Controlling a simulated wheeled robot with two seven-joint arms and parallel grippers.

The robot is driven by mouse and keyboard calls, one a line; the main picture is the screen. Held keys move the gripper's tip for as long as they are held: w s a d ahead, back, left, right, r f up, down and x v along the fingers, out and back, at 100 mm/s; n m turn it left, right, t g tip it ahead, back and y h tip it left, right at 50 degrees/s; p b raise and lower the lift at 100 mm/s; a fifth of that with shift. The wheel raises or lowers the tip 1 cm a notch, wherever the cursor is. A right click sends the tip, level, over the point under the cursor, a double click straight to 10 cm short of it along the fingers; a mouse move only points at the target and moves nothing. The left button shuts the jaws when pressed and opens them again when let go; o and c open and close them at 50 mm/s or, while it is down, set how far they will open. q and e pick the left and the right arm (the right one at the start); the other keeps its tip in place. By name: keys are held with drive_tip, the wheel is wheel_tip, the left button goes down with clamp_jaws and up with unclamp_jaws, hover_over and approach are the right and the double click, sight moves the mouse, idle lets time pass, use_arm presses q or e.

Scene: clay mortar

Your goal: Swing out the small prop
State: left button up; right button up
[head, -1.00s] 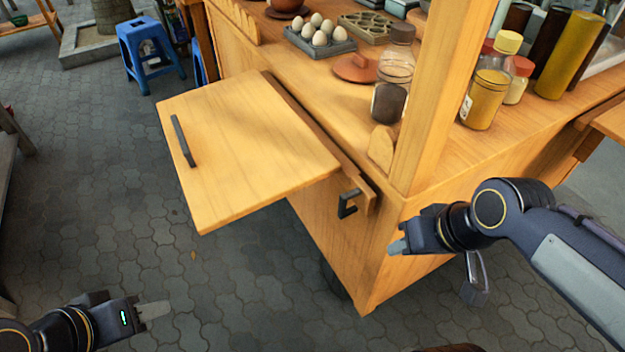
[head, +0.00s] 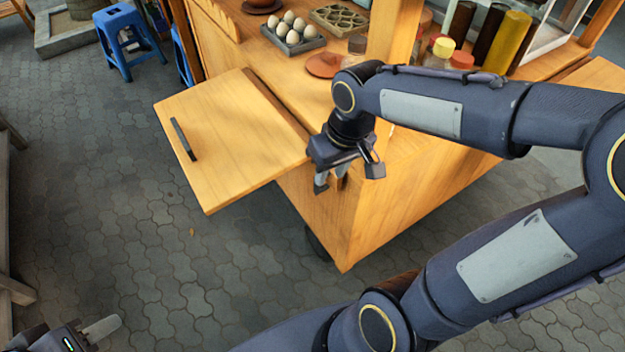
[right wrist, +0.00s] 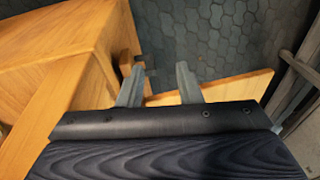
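The small prop is a wooden block with a black handle under the hinged side leaf (head: 240,135) of the wooden cart; in the head view my right arm now mostly hides it. In the right wrist view a narrow upright wooden piece (right wrist: 122,45) stands just beyond the left finger; it may be the prop, but I cannot tell. My right gripper (head: 331,183) hangs by the leaf's near right corner, fingers down. In the right wrist view its fingers (right wrist: 159,75) are apart, with nothing visible gripped. My left gripper (head: 102,329) is low at the left, cut by the frame, away from the cart.
The leaf sticks out level, with a black bar handle (head: 183,139). The cart top holds an egg tray (head: 292,36), a clay lid (head: 324,65) and several jars. A blue stool (head: 127,38) stands at the back left. The paving left of the cart is clear.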

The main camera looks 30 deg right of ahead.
drive_tip(key=g+h, duration=0.1)
drive_tip(key=g, duration=0.1)
hover_over(315, 193)
drive_tip(key=shift+n, duration=0.4)
drive_tip(key=f, duration=0.4)
drive_tip(key=shift+w+d, duration=0.1)
drive_tip(key=shift+d, duration=0.15)
wheel_tip(315, 193, down, 8)
drive_tip(key=shift+b, duration=0.6)
clamp_jaws()
drive_tip(key=shift+w+a, duration=0.1)
